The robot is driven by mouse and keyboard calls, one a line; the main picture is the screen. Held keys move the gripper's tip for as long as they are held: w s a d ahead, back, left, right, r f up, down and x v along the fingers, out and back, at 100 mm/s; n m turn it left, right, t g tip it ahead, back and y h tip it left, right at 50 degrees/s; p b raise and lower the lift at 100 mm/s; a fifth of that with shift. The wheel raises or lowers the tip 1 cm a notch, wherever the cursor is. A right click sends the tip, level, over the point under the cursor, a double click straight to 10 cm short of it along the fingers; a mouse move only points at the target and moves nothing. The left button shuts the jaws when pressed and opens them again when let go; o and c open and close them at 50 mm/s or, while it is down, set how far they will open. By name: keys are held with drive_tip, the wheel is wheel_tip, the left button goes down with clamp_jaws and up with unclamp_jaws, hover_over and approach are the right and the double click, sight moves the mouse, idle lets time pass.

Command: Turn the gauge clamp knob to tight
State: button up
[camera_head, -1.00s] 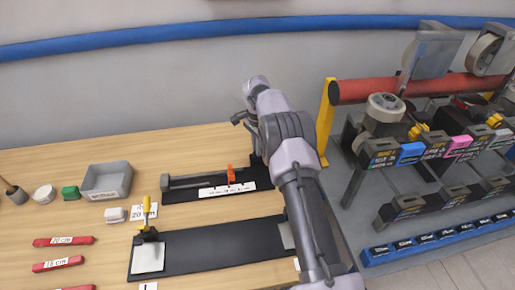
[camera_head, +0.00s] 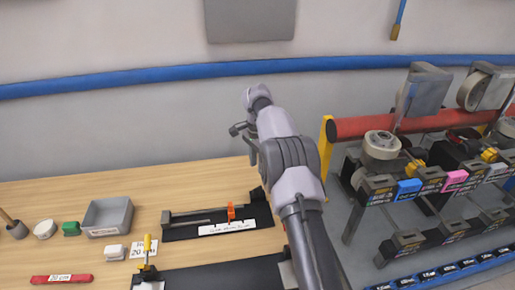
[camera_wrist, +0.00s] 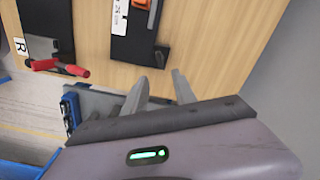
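A black gauge base (camera_head: 180,232) with a grey rail lies on the wooden bench in the head view. An orange piece (camera_head: 231,212) sits on the rail, above a white label strip; I cannot tell whether it is the clamp knob or how it is set. In the wrist view the orange piece (camera_wrist: 142,4) is cut by the top edge. My gripper (camera_wrist: 159,75) has its fingers apart with nothing between them. It is raised near the bench's right end, apart from the gauge. In the head view my arm hides the space behind it.
A yellow-handled clamp (camera_head: 147,246) stands on a second black plate at the front. A yellow post (camera_head: 326,150) and a rack with a red roller (camera_head: 350,124) stand right. The wrist view shows a red-handled tool (camera_wrist: 45,66).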

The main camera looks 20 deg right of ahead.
wheel_tip(320, 180, up, 6)
drive_tip(key=p, duration=0.2)
drive_tip(key=shift+r, duration=0.2)
